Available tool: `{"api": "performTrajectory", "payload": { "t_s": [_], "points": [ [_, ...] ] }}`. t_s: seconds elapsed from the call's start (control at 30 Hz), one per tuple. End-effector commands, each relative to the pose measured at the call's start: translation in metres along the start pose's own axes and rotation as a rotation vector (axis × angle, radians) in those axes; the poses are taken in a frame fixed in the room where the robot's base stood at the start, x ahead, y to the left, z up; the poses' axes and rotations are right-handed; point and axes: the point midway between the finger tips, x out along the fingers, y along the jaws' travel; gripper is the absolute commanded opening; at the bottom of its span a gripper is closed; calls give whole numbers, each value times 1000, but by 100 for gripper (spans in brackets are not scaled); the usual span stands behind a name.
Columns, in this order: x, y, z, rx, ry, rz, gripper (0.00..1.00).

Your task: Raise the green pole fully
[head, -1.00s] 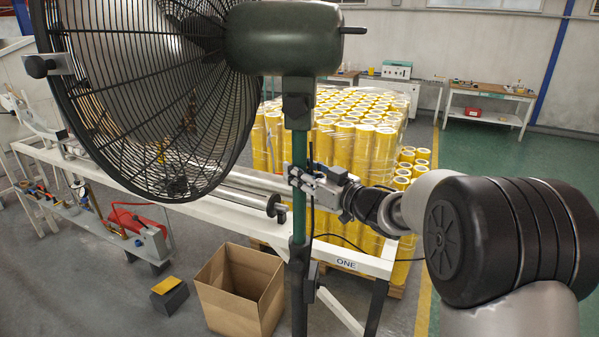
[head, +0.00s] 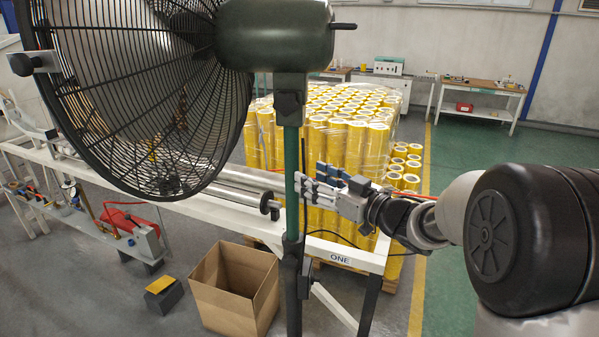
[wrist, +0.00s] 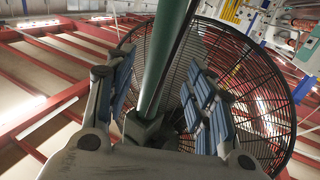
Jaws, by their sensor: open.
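The green pole (head: 291,165) stands upright under the motor housing of the large fan (head: 140,90). Its upper green section enters a darker lower tube at a collar (head: 292,243). My gripper (head: 307,185) is at the pole's right side, below the motor and above the collar, its blue-padded fingertips close to the pole. In the wrist view my gripper (wrist: 163,75) is open, and the pole (wrist: 165,55) runs between its two fingers with gaps on both sides. I cannot tell how deep the pole sits between them.
A white frame (head: 345,258) marked ONE runs behind the pole. An open cardboard box (head: 235,290) and a small dark block (head: 163,294) are on the floor. Wrapped yellow rolls (head: 345,135) stand behind. The fan cage (wrist: 245,75) spreads above my gripper.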

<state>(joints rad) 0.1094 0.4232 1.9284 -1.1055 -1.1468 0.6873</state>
Motion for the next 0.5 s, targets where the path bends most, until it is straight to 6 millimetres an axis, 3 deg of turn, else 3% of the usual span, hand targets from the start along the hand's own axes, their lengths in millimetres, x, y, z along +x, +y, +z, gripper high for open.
{"api": "performTrajectory", "payload": {
  "t_s": [0.2,0.5],
  "points": [
    [-34,1,0,0,1,2,50],
    [-44,0,0,-1,0,0,50]
  ]
}}
